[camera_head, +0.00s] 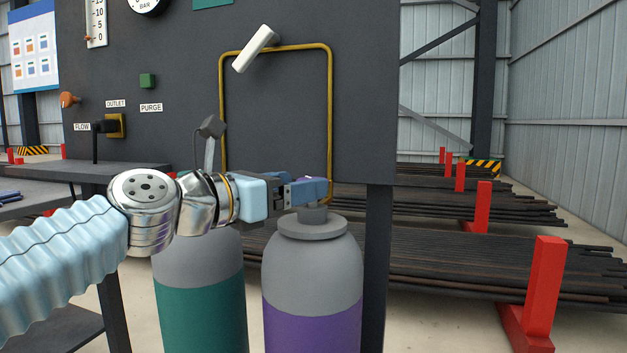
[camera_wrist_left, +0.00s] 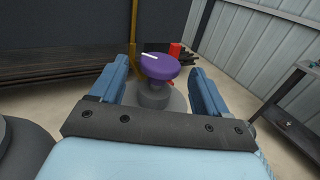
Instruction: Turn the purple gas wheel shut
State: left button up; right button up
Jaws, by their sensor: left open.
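The purple gas wheel (camera_wrist_left: 160,66) sits on top of a gas bottle, between and slightly beyond the fingers of my left gripper in the left wrist view. A white mark lies across its top left. In the head view only a small purple part of the wheel (camera_head: 314,180) shows behind the fingers. The bottle (camera_head: 312,290) below is grey on top and purple lower down. My left gripper (camera_head: 308,190) is open at the wheel, with a finger on each side. I cannot tell whether the fingers touch it. My right gripper is not in view.
A teal bottle (camera_head: 200,300) stands to the left, under my left arm. A dark panel (camera_head: 280,120) with a brass pipe (camera_head: 331,120) rises behind the bottles. Red posts (camera_head: 545,280) and stacked dark bars (camera_head: 430,255) stand to the right.

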pick_arm(q)
jog(key=x, duration=0.4)
jog(key=shift+d, duration=0.1)
jog(key=c, duration=0.9)
jog(key=shift+c, duration=0.2)
